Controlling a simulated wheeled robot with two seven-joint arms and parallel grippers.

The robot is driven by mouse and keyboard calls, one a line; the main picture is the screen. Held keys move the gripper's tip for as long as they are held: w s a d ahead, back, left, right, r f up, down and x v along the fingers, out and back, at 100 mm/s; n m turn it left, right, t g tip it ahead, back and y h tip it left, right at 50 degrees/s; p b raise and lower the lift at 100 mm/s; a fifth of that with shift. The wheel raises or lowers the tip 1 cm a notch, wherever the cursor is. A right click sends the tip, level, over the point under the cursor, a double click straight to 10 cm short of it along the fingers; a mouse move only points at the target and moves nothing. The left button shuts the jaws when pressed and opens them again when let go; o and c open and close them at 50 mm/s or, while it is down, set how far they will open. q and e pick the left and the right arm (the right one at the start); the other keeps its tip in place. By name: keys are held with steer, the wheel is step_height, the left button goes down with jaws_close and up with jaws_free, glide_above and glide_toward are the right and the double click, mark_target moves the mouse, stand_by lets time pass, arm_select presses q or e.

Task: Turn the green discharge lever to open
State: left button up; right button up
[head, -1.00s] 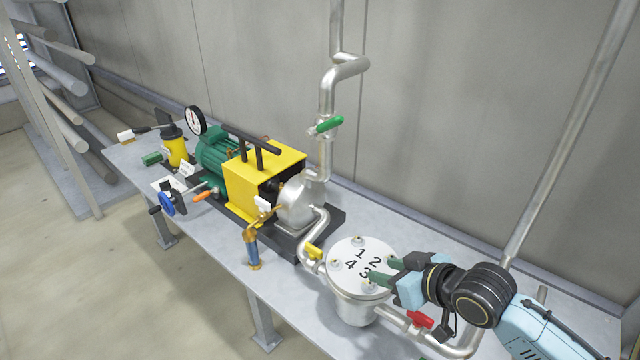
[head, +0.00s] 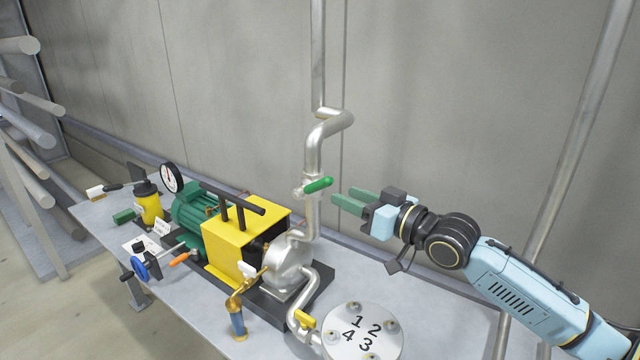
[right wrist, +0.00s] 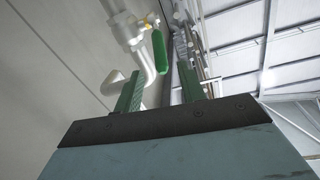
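The green discharge lever (head: 318,185) sits on the silver vertical discharge pipe (head: 313,212) above the pump. It sticks out to the right of the pipe, tilted slightly up. My right gripper (head: 342,202) is just to the right of the lever, its green fingers pointing at it, apart from it as far as I can see. In the right wrist view the lever (right wrist: 160,52) shows beyond the fingertips, and the two fingers (right wrist: 160,88) stand wide apart with nothing between them. My left gripper is not in view.
Below are the yellow coupling guard (head: 232,262), the green motor (head: 190,215) and a pressure gauge (head: 172,178). A round lid with numbers (head: 385,318) and a yellow lever (head: 305,319) are at the front. The wall stands close behind the pipe.

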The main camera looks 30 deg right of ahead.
mark_target(320, 185)
steer(key=x, duration=0.8)
steer(key=shift+w+a+p, duration=0.1)
steer(key=shift+w+p, duration=0.15)
steer(key=shift+p, duration=0.15)
jaws_close()
